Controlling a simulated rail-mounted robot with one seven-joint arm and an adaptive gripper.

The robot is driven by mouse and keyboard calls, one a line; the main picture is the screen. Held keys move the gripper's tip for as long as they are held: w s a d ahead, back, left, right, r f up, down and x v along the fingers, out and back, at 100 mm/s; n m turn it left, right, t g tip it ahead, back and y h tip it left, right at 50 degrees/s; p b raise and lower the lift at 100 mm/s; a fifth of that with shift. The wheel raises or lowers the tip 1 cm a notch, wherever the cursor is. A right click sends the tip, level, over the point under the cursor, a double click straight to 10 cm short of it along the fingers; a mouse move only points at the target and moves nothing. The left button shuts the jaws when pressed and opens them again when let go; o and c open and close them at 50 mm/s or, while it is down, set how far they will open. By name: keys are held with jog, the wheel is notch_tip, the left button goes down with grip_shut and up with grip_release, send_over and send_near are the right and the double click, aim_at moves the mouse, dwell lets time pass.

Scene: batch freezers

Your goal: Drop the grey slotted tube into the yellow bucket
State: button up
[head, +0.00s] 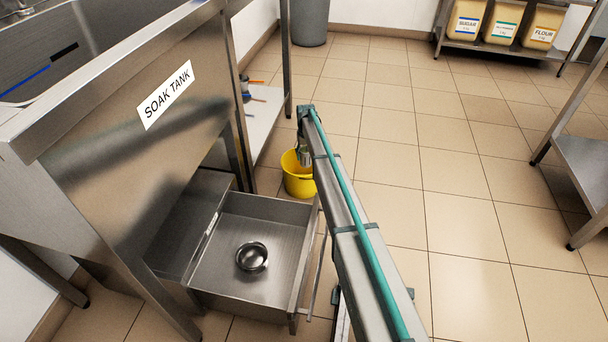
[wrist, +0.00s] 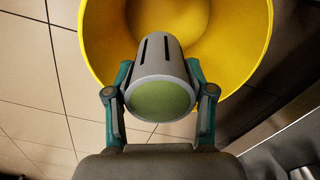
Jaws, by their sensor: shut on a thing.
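The yellow bucket (head: 296,180) stands on the tiled floor beyond the open drawer, partly behind my arm in the head view. In the wrist view the bucket (wrist: 262,30) fills the upper middle, its open mouth facing the camera. My gripper (wrist: 160,88) is shut on the grey slotted tube (wrist: 157,60), one finger on each side. The tube shows two dark slots and a green round end towards the camera. Its far end overlaps the bucket's opening in the picture. In the head view my gripper (head: 303,155) is small at the bucket; the tube is hard to make out there.
The soak tank (head: 110,130) stands at the left, with an open steel drawer (head: 225,225) holding a small round metal bowl (head: 252,257). A grey bin (head: 309,20) stands behind.

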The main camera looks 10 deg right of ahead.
jog(key=o, duration=1.4)
jog(key=shift+r, duration=0.1)
notch_tip(320, 180, up, 12)
jog(key=shift+f, duration=0.1)
